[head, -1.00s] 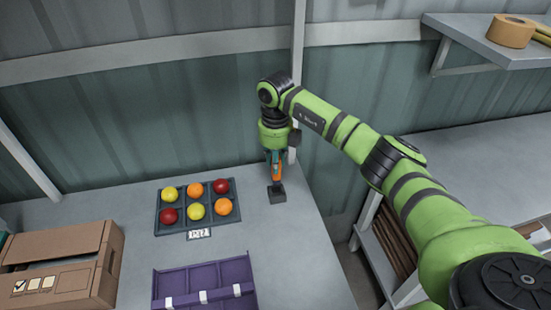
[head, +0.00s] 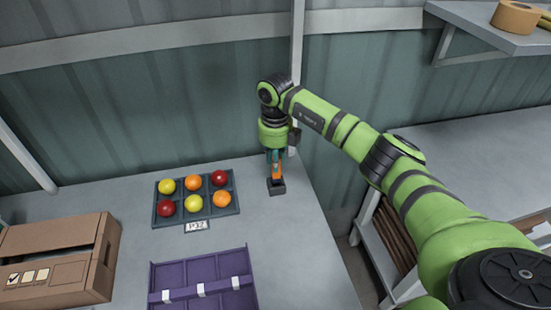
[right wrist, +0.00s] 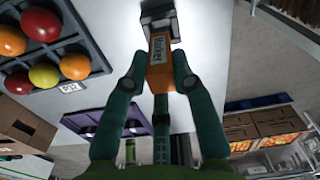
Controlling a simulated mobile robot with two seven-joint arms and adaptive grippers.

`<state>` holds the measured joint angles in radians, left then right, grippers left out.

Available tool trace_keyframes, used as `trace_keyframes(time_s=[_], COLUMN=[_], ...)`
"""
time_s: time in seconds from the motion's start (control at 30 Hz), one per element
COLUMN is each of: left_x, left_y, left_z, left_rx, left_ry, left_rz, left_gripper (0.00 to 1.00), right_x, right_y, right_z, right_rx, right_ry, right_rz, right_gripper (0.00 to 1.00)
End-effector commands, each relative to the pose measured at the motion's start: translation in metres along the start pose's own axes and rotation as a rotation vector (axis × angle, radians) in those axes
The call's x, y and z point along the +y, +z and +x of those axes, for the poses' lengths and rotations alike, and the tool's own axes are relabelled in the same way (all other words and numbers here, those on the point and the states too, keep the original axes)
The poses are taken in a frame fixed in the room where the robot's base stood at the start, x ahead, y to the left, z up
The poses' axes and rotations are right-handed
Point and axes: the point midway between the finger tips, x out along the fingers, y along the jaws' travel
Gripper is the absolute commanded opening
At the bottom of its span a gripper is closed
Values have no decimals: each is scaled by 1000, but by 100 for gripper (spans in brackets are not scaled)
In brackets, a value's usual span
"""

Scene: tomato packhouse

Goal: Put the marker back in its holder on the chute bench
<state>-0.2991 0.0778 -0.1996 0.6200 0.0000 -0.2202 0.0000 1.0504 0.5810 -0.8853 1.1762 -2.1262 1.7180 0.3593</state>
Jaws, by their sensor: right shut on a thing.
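The orange marker (head: 277,173) is held upright between the fingers of my right gripper (head: 275,160), which is shut on it. The marker's label faces the camera in the right wrist view (right wrist: 159,50). The small dark holder (head: 276,188) stands on the grey chute bench (head: 290,240), near its right edge. It also shows at the top of the right wrist view (right wrist: 157,8). The marker's lower end meets the holder's top; I cannot tell how deep it sits. My left gripper is not in view.
A dark tray (head: 237,200) with several red, orange and yellow tomatoes lies left of the holder. A purple divided tray (head: 203,268) lies in front, and an open cardboard box (head: 60,260) stands at left. The corrugated wall (head: 150,120) rises behind.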

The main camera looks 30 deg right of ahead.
Motion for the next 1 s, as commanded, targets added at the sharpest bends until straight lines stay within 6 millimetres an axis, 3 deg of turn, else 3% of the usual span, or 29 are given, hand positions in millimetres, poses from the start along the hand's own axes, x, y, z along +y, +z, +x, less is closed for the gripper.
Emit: trace_keyframes(time_s=[1.0], left_x=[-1], left_y=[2], left_z=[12], left_rx=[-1], left_ry=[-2], left_rz=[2], left_gripper=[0], right_x=[0], right_y=[0], right_z=[16], right_rx=[0], right_ry=[0], right_rz=[0], right_gripper=[0])
